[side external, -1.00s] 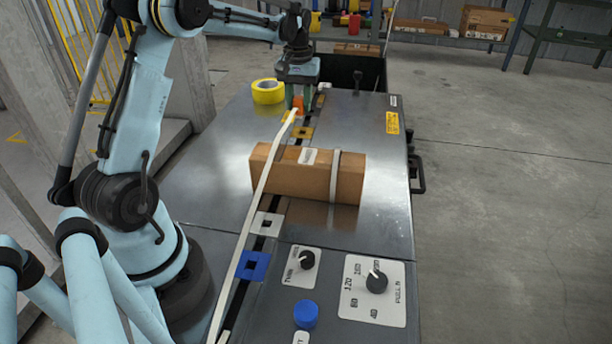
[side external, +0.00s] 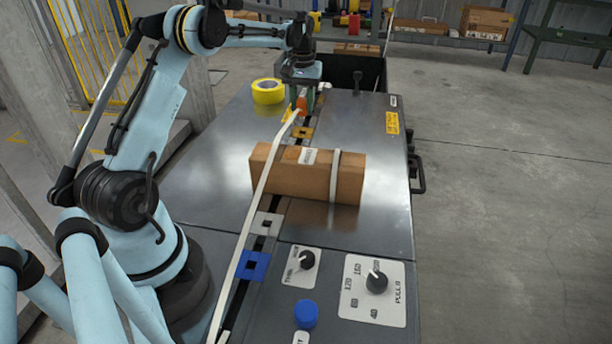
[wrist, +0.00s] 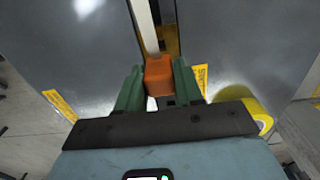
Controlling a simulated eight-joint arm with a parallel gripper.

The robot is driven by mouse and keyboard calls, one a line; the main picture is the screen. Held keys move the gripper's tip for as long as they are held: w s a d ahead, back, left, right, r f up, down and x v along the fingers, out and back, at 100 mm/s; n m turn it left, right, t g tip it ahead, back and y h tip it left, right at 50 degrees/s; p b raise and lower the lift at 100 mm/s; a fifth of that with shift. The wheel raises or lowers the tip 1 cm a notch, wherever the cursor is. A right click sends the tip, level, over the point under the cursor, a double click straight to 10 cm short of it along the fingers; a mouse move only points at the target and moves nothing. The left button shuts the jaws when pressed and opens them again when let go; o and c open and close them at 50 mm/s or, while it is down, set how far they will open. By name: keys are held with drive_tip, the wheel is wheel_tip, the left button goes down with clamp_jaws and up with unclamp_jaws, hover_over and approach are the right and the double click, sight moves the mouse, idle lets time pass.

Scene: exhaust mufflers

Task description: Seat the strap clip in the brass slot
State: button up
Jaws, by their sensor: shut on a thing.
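My gripper (side external: 303,108) is shut on the orange strap clip (side external: 302,103) at the far part of the steel table. In the wrist view the orange clip (wrist: 159,76) sits between the two green fingers. A white strap (side external: 262,185) runs from the clip over the carton to the table's near left. The brass slot plate (side external: 300,134) lies on the table's dark centre groove, just on the near side of the clip. In the wrist view a brass-coloured plate (wrist: 173,46) shows beyond the clip, partly covered by the strap. The gap beneath the clip is hidden.
A brown carton (side external: 300,178) lies across the groove, with another pale band around it. A yellow tape roll (side external: 267,92) is left of my gripper. Silver (side external: 264,224) and blue (side external: 252,266) slot plates lie nearer. A knob panel (side external: 377,290) is at near right. The table's right side is clear.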

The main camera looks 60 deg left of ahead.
sight(302, 115)
drive_tip(key=shift+f, duration=2.25)
drive_tip(key=shift+f, duration=0.5)
drive_tip(key=o, duration=1.1)
drive_tip(key=shift+r, duration=0.1)
wheel_tip(302, 115, up, 12)
